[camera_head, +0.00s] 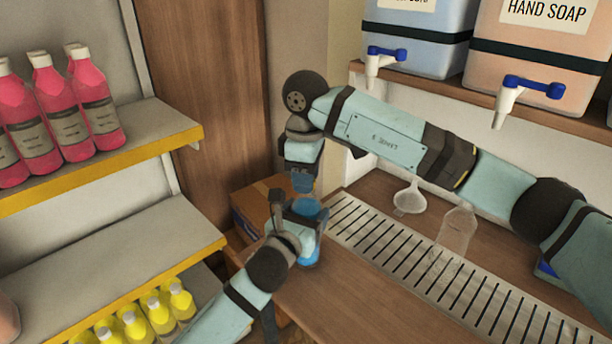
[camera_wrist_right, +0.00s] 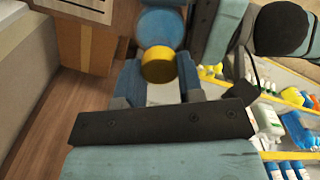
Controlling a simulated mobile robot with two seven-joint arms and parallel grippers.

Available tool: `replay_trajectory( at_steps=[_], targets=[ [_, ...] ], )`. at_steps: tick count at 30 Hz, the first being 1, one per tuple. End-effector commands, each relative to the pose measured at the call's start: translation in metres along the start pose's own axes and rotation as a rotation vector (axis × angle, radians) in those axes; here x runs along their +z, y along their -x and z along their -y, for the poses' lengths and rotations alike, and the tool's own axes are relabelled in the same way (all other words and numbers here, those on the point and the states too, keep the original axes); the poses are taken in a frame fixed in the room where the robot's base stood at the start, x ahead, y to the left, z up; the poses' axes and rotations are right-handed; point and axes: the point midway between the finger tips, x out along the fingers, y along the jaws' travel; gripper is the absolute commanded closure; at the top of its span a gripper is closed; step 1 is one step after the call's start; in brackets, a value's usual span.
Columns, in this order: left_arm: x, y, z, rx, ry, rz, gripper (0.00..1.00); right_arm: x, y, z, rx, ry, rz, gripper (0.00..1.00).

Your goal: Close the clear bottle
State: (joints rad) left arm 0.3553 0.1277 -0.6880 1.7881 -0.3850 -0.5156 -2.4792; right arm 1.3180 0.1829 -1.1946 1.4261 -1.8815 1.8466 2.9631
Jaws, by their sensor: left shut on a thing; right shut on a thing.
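My left gripper (camera_head: 300,216) is shut around a bottle with blue contents (camera_head: 309,252), near the left end of the counter. My right gripper (camera_head: 303,182) is directly above it, pointing down. In the right wrist view, my right gripper (camera_wrist_right: 158,80) is shut on a yellow cap (camera_wrist_right: 158,66). A round blue shape (camera_wrist_right: 160,28), seemingly the held bottle, shows just beyond the cap; I cannot tell whether they touch. Another clear bottle (camera_head: 457,230), empty-looking, stands on the drain grate (camera_head: 400,255), apart from both grippers.
A white funnel (camera_head: 409,198) is on the counter behind the grate. A cardboard box (camera_head: 247,208) is behind my left gripper. Shelves with pink bottles (camera_head: 95,105) and yellow bottles (camera_head: 160,315) stand left. Soap drums (camera_head: 540,50) with blue-handled taps overhang at upper right.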

Motion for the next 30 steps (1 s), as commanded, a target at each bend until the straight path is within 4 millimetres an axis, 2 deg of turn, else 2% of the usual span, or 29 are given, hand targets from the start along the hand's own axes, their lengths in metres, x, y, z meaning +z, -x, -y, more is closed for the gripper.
replay_trajectory(
  at_steps=[4,12,13,15,16,25,30],
  targets=[
    [-0.001,0.0,0.001,-0.002,0.0,-0.002,0.98,0.0,0.001,0.001,-0.004,-0.058,-0.003,0.87],
    [-0.001,0.0,0.001,-0.001,0.001,-0.003,0.98,0.0,0.001,0.001,-0.003,-0.06,-0.002,0.87],
    [-0.001,0.0,0.001,-0.001,0.001,-0.003,0.98,0.0,0.001,0.001,-0.003,-0.06,-0.002,0.59],
    [-0.001,0.0,0.001,-0.001,0.001,-0.003,0.98,0.0,0.001,0.001,-0.002,-0.059,-0.002,0.43],
    [-0.001,0.0,0.001,-0.001,0.001,-0.003,0.98,0.0,0.001,0.001,-0.002,-0.06,-0.001,0.4],
    [-0.001,0.0,0.001,-0.002,0.001,-0.002,0.98,0.001,0.002,0.0,-0.002,-0.06,-0.001,0.4],
    [-0.001,0.0,0.001,-0.002,0.001,-0.002,0.98,0.0,0.019,0.0,-0.001,-0.06,-0.002,0.4]
  ],
)
